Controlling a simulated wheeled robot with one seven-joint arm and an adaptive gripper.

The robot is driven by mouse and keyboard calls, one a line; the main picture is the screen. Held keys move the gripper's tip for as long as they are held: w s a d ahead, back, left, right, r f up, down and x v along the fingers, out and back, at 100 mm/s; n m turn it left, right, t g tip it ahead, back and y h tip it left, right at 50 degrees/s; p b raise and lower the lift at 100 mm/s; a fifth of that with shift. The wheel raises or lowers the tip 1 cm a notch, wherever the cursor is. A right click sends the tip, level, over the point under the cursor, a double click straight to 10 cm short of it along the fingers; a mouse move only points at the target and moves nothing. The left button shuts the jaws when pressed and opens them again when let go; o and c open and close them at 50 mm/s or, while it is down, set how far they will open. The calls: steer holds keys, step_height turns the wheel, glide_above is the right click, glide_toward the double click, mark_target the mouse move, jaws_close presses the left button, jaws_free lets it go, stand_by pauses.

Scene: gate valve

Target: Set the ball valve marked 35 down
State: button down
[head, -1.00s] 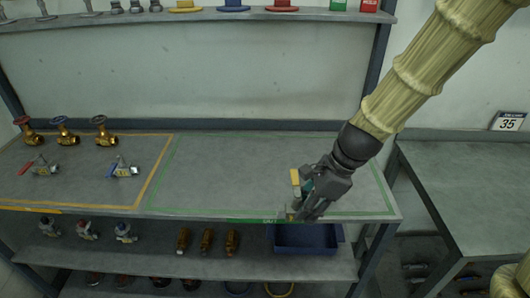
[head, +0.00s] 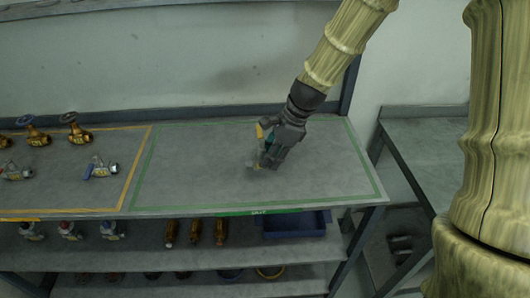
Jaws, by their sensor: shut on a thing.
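My gripper (head: 267,157) is shut on a ball valve (head: 259,131) with a yellow lever, in the head view. The valve's grey body shows at the fingertips, and the rest is hidden by the fingers. The "35" marking on it cannot be read. The gripper and valve are over the middle of the green-outlined area (head: 190,175) on the bench. Whether the valve touches the bench top cannot be told.
The green-outlined area is otherwise bare. Left of it, a yellow-outlined area holds gate valves (head: 76,133) and lever valves (head: 99,168). The shelf below holds small valves and a blue tray (head: 293,224). A second table (head: 430,150) stands at the right.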

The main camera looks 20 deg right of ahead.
steer(key=w, duration=0.2)
steer(key=w+p, duration=0.1)
steer(key=w, duration=0.2)
steer(key=shift+a+f, duration=0.1)
steer(key=shift+f, duration=0.1)
steer(key=shift+f+p, duration=0.5)
steer(key=shift+f, duration=1.3)
steer(key=shift+s+f, duration=0.1)
steer(key=c, duration=1.1)
jaws_free()
